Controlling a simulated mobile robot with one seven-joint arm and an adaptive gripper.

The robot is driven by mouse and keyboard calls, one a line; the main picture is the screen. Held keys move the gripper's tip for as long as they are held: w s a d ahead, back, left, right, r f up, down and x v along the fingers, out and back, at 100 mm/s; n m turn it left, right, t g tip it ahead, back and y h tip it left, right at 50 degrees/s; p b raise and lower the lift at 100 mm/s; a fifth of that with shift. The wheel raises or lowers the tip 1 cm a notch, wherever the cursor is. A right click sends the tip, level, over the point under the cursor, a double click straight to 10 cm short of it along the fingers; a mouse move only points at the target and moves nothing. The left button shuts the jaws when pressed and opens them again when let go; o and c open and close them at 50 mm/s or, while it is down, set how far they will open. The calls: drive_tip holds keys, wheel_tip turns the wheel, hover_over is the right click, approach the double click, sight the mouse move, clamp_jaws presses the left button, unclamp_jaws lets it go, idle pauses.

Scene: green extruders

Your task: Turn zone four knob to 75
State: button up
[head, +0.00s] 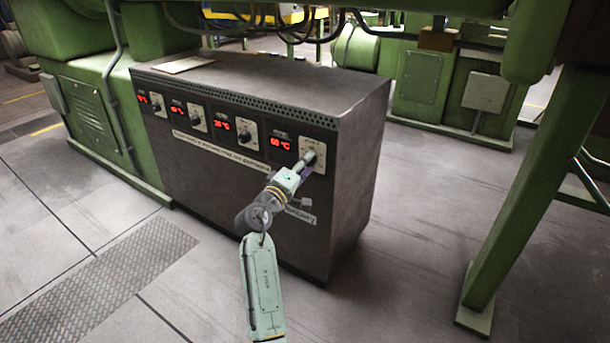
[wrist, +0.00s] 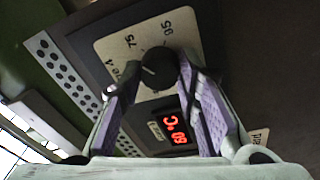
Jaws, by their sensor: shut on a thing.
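The zone four knob (wrist: 158,64) is a round black dial on a cream plate (wrist: 180,30) marked with 75 and 95, among other print. In the head view it is at the right end of the cabinet's row of controls, largely hidden by my gripper (head: 307,160). In the wrist view the two purple-padded fingers of my gripper (wrist: 154,76) are closed on the knob from both sides. The knob's exact pointer direction is hard to tell.
The dark cabinet (head: 340,170) carries several other knobs and red displays to the left, including a neighbouring knob (head: 247,135). A flat tan sheet (head: 187,63) lies on top. A green machine leg (head: 525,190) stands at right, with clear floor between.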

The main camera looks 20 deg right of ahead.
drive_tip(key=shift+m+b, duration=0.55)
drive_tip(key=shift+m, duration=0.05)
drive_tip(key=o, duration=1.2)
drive_tip(key=shift+c, duration=0.2)
drive_tip(key=v, duration=0.7)
drive_tip(key=shift+s+a, duration=0.15)
drive_tip(key=shift+a, duration=0.05)
